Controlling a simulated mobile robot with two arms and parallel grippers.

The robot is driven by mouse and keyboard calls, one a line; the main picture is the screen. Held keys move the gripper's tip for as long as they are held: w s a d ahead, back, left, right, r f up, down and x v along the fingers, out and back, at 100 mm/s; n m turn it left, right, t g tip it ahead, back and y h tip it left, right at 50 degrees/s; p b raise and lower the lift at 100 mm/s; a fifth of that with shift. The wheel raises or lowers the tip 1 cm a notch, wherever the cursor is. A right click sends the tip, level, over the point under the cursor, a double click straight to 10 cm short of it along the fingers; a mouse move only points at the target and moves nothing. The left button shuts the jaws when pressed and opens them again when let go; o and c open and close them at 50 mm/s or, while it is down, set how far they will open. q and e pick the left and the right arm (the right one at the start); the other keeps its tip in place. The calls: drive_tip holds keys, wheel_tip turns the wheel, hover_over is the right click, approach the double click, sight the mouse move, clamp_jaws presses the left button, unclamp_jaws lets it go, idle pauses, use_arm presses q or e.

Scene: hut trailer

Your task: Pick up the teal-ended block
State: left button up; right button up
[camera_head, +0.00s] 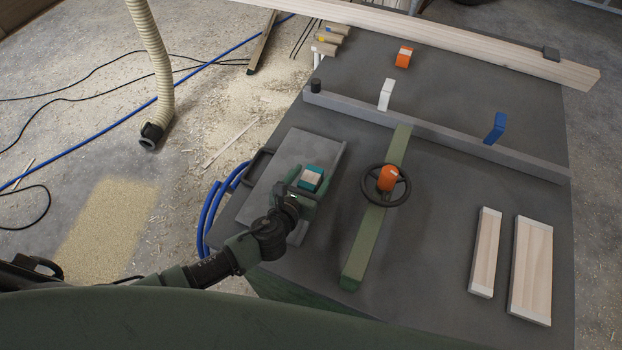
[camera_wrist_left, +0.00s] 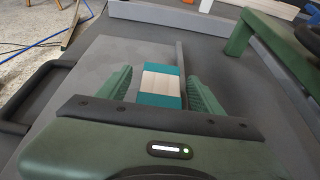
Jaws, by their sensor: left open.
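The teal-ended block (camera_head: 311,178) lies on a grey sliding plate (camera_head: 285,150) at the left of the dark machine table. In the left wrist view the block (camera_wrist_left: 161,84) has a pale wood middle and teal at its far and near ends. My left gripper (camera_head: 312,185) is open around it. The near end of the block meets the gripper body's edge in the picture. My right gripper does not show.
A green bar with a black handwheel and orange knob (camera_head: 388,180) stands right of the plate. A grey fence (camera_head: 440,135) crosses the table behind. Two pale wood boards (camera_head: 530,270) lie at the right. A black handle (camera_wrist_left: 35,95) borders the plate's left side.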

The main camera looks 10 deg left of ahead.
use_arm(q)
drive_tip(key=shift+s, duration=0.1)
drive_tip(key=c, duration=0.3)
clamp_jaws()
